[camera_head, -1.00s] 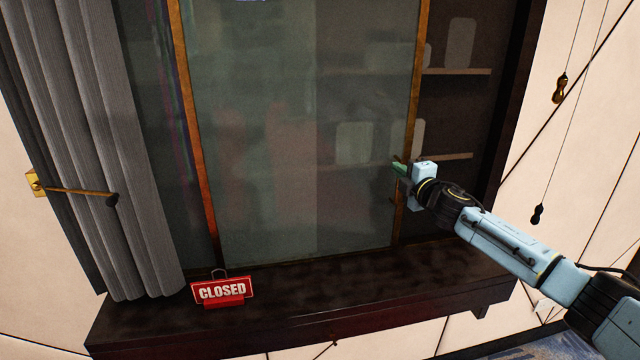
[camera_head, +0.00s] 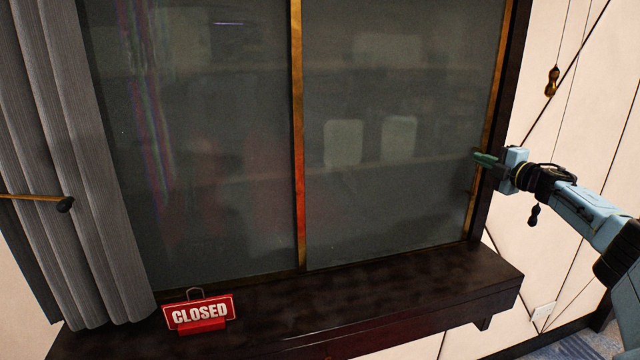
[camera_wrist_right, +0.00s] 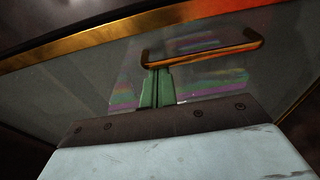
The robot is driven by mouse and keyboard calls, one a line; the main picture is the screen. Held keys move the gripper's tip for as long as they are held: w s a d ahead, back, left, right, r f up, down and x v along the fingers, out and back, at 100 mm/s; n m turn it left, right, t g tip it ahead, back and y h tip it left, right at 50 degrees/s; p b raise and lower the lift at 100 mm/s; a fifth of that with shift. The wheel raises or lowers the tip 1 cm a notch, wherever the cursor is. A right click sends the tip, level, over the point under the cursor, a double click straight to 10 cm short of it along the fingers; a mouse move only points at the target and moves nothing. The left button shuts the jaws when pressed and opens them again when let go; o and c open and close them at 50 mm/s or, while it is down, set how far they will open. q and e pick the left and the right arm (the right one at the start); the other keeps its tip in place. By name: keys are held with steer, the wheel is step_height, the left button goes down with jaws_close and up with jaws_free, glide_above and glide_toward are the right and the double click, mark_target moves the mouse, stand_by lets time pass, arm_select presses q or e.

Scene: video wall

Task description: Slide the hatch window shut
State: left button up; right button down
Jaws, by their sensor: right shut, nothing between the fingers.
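The hatch window is a glass sliding pane (camera_head: 390,150) with brass edges, in a dark frame. It covers the right part of the opening, and its right brass edge (camera_head: 488,110) lies at or very close to the dark right jamb; a small gap cannot be told. My right gripper (camera_head: 482,158) is shut and empty at that right edge. In the right wrist view its green fingers (camera_wrist_right: 157,88) sit close against the left end of a brass bar handle (camera_wrist_right: 205,52) on the glass; whether they touch is unclear. My left gripper is not in view.
A dark sill (camera_head: 370,295) runs below the hatch, with a red CLOSED sign (camera_head: 200,313) standing on it at the left. A grey curtain (camera_head: 75,170) hangs at the left, beside a rod with a dark knob (camera_head: 64,204). A hanging cord pull (camera_head: 551,82) is at the right.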

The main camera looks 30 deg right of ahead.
steer(key=shift+s+d, duration=0.2)
steer(key=shift+d, duration=0.25)
steer(key=shift+r, duration=0.1)
